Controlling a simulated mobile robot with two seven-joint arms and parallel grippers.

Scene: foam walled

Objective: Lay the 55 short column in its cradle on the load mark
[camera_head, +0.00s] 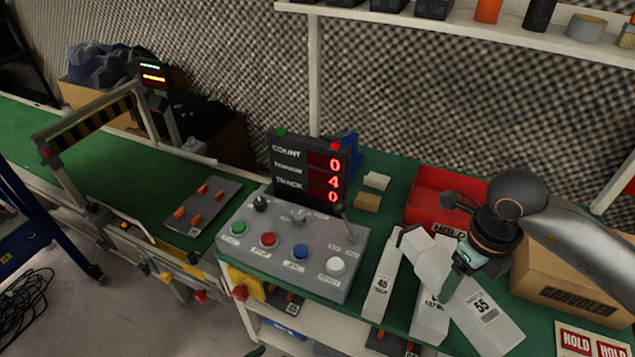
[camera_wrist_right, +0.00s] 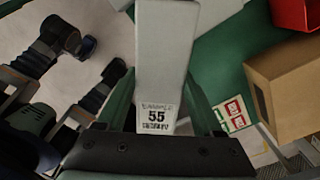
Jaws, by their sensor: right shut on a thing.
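My right gripper (camera_head: 455,278) is shut on the white 55 short column (camera_head: 497,322), which slants across the column lying behind it. In the right wrist view the 55 column (camera_wrist_right: 166,60) sits between the two green fingers, its label facing the camera. It appears to be above the bench, but its height is hard to tell. A grey plate with several orange pegs (camera_head: 203,206), which looks like the cradle, lies on the green belt at left, far from the gripper. I cannot make out a load mark. Only a green tip, probably my left gripper, shows at the bottom edge.
A grey button console (camera_head: 290,250) and display (camera_head: 310,167), reading 0, 4, 0, stand between column and plate. A 45 column (camera_head: 383,285) and another column (camera_head: 430,318) lie nearby. A red bin (camera_head: 425,190) and cardboard box (camera_head: 560,275) stand at right. A striped gate (camera_head: 90,130) spans the belt.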

